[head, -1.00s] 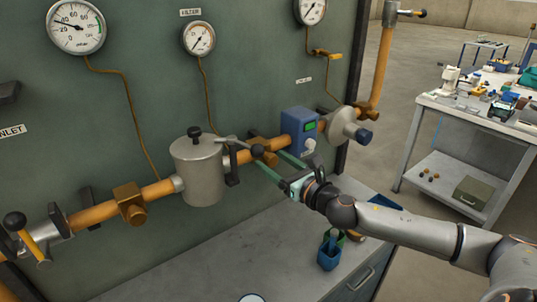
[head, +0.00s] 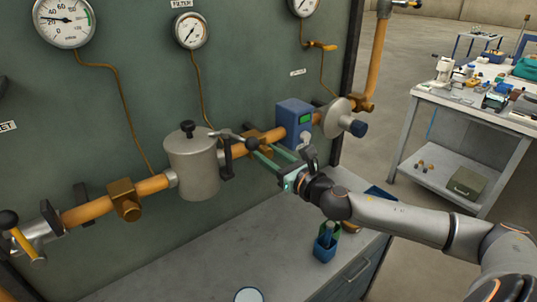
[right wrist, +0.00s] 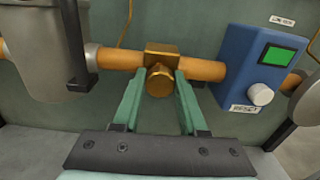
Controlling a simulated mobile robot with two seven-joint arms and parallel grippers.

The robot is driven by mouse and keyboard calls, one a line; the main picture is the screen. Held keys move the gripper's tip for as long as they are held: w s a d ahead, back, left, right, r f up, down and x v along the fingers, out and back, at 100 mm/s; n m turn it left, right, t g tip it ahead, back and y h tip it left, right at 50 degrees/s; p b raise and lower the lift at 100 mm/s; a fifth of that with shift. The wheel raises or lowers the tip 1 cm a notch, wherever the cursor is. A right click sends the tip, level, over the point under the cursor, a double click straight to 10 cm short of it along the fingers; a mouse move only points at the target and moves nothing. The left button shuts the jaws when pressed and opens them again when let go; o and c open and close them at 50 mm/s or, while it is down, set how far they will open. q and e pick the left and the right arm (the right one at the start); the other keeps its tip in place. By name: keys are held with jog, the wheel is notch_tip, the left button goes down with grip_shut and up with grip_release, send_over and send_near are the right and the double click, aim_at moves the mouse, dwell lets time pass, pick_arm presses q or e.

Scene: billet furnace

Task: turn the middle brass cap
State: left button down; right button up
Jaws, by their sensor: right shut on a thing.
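The middle brass cap (right wrist: 160,82) is a round plug on the front of a square brass fitting (right wrist: 166,52) in the orange pipe. My right gripper (right wrist: 160,88) has its two green fingers on either side of the cap and is shut on it. In the head view the right gripper (head: 267,156) reaches the pipe from the lower right, and the cap is largely hidden by the fingers and a black-knobbed lever (head: 236,139). Another brass fitting with a cap (head: 127,205) is on the pipe left of the grey filter pot (head: 192,165). My left gripper is not in view.
A blue box with a green screen and RESET knob (right wrist: 258,62) sits just right of the cap. A grey disc with a dark blue knob (head: 340,119) is beyond it. A blue holder (head: 325,246) stands on the grey bench (head: 220,255), otherwise largely clear.

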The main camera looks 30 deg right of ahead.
grip_shut()
jog(key=shift+m, duration=0.4)
jog(key=m, duration=0.9)
jog(key=shift+d, duration=0.1)
jog(key=m, duration=0.5)
jog(key=shift+m, duration=0.4)
jog(key=m, duration=0.4)
jog(key=shift+m, duration=0.4)
